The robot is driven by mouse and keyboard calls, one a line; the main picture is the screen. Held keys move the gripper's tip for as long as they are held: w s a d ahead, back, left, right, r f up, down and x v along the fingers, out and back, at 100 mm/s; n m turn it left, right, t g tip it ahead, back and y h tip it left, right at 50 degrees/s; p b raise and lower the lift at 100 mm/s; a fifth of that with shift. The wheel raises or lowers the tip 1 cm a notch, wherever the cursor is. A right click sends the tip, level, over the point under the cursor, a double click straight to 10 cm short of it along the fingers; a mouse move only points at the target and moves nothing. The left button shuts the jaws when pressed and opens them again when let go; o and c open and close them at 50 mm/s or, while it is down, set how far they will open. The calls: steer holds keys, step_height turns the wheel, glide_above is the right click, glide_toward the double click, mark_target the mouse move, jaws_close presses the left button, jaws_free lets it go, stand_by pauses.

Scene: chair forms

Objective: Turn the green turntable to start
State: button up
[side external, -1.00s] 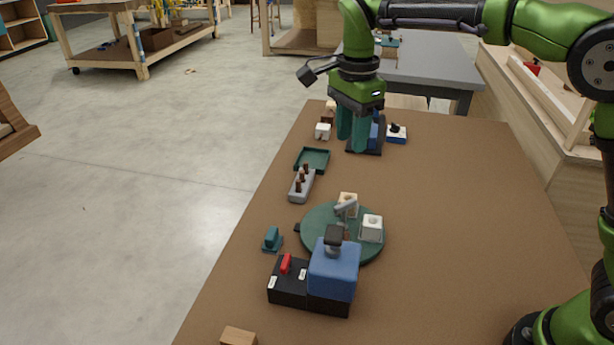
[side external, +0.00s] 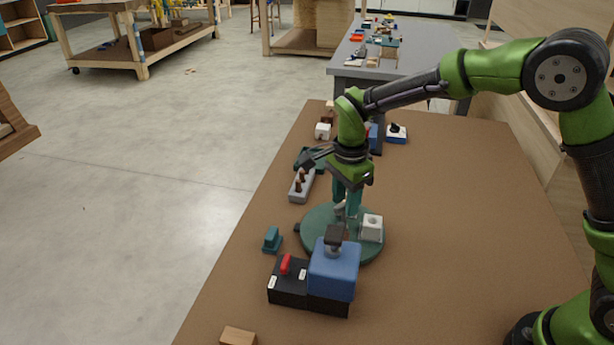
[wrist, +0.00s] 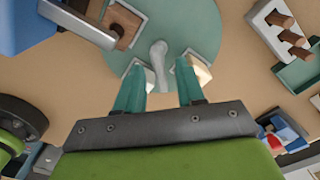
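The green turntable (side external: 315,218) lies flat on the brown table, and the wrist view shows its disc (wrist: 195,25). A grey handle (wrist: 158,60) stands at its middle. A white block in a holder (side external: 372,228) sits on the right of the disc. A cream block (wrist: 198,72) sits on it beside my right-hand finger in the wrist view; my gripper covers it from the side. My gripper (wrist: 161,88) is over the turntable, fingers apart, with the grey handle seen between them. I cannot tell whether the fingers touch it.
A blue and black machine (side external: 333,270) with a red switch stands close to the turntable's near edge. A small teal block (side external: 271,240) is to its left. A grey holder with brown pegs (side external: 301,187) stands beyond. The table's right side is clear.

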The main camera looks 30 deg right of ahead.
jaws_close()
stand_by(0.3)
steer(key=shift+n, duration=2.1)
steer(key=shift+r+n, duration=0.1)
steer(key=shift+n, duration=6.8)
